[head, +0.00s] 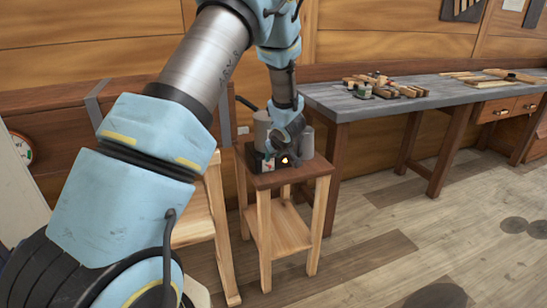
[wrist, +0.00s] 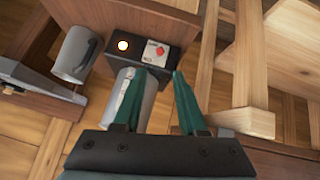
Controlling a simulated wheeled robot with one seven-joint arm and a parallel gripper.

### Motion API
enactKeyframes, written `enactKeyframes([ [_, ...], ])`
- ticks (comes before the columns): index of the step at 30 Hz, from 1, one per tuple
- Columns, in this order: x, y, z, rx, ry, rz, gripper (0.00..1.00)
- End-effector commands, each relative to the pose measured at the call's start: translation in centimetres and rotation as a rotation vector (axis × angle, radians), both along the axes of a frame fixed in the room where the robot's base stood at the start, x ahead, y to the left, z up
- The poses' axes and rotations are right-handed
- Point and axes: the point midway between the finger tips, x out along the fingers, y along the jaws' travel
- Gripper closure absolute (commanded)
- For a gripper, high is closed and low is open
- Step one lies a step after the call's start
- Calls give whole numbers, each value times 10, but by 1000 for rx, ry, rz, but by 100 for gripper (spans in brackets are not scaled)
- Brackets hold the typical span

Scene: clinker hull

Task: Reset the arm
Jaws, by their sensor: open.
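My arm reaches from the left of the head view over a small wooden stand (head: 262,179) with a dark top. My gripper (wrist: 154,76) is open, its two green fingers apart and pointing down at the stand. A grey cylindrical vessel (wrist: 144,98) shows behind and beside the left finger; I cannot tell whether they touch. In the head view the arm's end hides much of the stand's top.
A black box (wrist: 118,56) with a lit orange lamp and a red button (wrist: 159,51) stands beside the vessel. A grey mug (wrist: 72,58) is left of it. A wooden chair (head: 193,227) stands close left. A grey-topped workbench (head: 440,92) holds wooden pieces.

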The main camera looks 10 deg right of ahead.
Motion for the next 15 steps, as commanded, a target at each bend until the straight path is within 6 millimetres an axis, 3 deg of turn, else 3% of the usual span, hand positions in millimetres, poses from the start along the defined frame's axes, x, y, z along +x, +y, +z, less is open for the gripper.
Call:
enactKeyframes([
  [5, 0, 6, 7, -8, 7, -11, 59],
  [8, -4, 24, 24, -28, 33, -48, 59],
  [11, -21, 56, 48, -50, 90, -115, 59],
  [15, -71, 112, 79, -52, 207, -220, 59],
])
